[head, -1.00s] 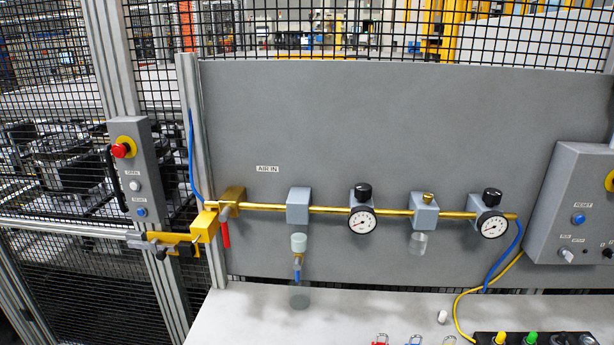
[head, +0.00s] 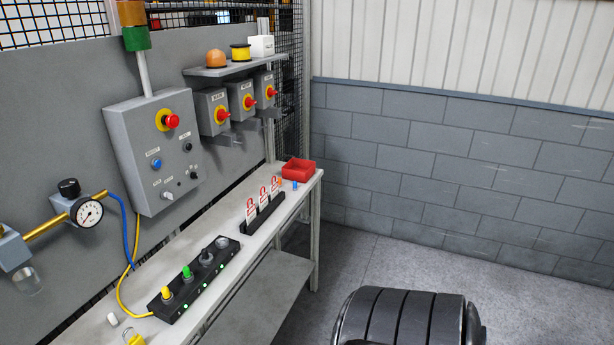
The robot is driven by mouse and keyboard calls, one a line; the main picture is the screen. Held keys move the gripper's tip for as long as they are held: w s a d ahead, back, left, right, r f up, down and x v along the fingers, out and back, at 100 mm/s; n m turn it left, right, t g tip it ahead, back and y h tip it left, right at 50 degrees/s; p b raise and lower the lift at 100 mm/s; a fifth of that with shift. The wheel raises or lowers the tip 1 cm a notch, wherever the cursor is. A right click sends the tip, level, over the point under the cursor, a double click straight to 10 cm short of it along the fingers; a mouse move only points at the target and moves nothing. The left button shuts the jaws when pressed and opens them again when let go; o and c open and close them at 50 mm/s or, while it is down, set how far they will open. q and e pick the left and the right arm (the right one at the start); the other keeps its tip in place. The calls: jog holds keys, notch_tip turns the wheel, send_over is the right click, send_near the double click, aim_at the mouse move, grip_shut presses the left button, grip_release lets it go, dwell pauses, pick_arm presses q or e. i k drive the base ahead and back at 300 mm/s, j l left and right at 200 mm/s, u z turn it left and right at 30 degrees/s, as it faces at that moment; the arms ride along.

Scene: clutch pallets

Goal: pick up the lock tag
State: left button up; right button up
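Several lock tags (head: 263,196), white with red markings, stand upright in a black rack (head: 263,213) on the narrow bench, in front of the red bin. Which of them is the task's tag I cannot tell. Neither of my grippers shows in the head view. A dark rounded ribbed part, likely mine, shows at the bottom right, with no fingers visible.
The bench (head: 218,230) also holds a black strip (head: 196,283) with yellow and green knobs, a red bin (head: 298,169) at its far end and a yellow padlock (head: 133,339) at the near end. A control box (head: 155,150) and isolator switches hang behind. Open floor (head: 355,260) lies to the right.

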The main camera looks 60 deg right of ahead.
aim_at(251, 213)
jog(key=z, duration=1.7)
jog(key=i+l+u, duration=0.1)
jog(key=i+l, duration=0.2)
jog(key=l, duration=0.15)
jog(key=i+l+u, duration=0.1)
jog(key=i+l, duration=0.2)
jog(key=l, duration=0.15)
